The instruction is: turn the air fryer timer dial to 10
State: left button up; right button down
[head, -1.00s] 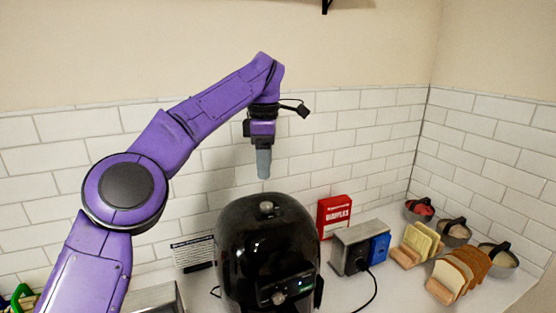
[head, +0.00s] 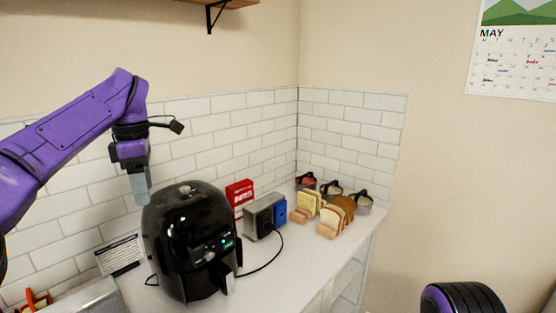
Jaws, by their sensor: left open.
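The black air fryer (head: 180,225) stands on the counter at the left of the head view. Its front panel faces right and toward me, with a small lit green display. A small pale round dial (head: 208,256) shows on that panel; its markings are too small to read. My left gripper (head: 141,188) points down beside the upper left of the fryer in the picture, apart from the dial. Its jaws are open and nothing shows between them. My right gripper is not in view.
A grey toaster (head: 261,216) with a black cord and a red box (head: 239,193) stand right of the fryer. Bread slices (head: 337,217) and several small pots are farther right. A small sign (head: 119,256) stands left. The white counter (head: 285,272) is clear in front.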

aim_at(208, 255)
jog(key=k, duration=1.3)
